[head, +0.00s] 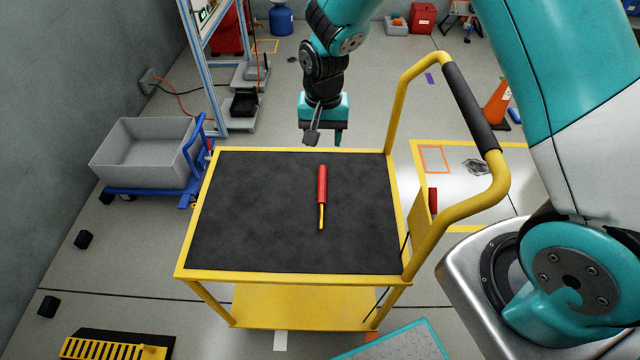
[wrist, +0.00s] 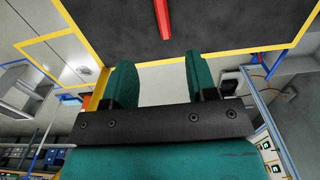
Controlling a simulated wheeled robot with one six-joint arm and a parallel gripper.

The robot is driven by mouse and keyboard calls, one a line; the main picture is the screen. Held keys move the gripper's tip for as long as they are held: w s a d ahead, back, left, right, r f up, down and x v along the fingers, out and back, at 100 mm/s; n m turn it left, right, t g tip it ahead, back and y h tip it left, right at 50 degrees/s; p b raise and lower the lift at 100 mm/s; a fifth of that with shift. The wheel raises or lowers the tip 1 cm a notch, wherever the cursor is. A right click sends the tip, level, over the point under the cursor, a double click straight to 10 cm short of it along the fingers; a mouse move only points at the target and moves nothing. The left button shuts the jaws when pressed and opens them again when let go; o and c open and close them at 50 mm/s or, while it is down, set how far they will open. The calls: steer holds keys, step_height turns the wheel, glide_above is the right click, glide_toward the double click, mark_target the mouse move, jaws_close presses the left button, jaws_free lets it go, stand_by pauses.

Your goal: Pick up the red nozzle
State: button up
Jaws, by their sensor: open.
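The red nozzle (head: 322,185) lies on the black top of the yellow cart (head: 250,220), right of its middle, with a thin yellow tip pointing toward the near edge. In the wrist view the nozzle (wrist: 162,18) shows at the top middle, partly cut off by the frame edge. My gripper (head: 322,138) is above the far edge of the cart, apart from the nozzle and beyond it. In the wrist view my gripper (wrist: 162,82) shows two teal fingers spread apart with nothing between them.
The cart's yellow handle (head: 400,110) with a black grip rises on the right. A grey bin (head: 145,155) on a blue dolly stands left of the cart. A metal frame (head: 205,60) stands at the back left. The black top around the nozzle is clear.

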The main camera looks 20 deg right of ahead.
glide_above(322, 183)
steer(key=f, duration=1)
steer(key=shift+s+a, duration=0.1)
steer(key=shift+s, duration=0.1)
step_height(322, 183, down, 6)
steer(key=shift+w+r, duration=0.15)
jaws_close()
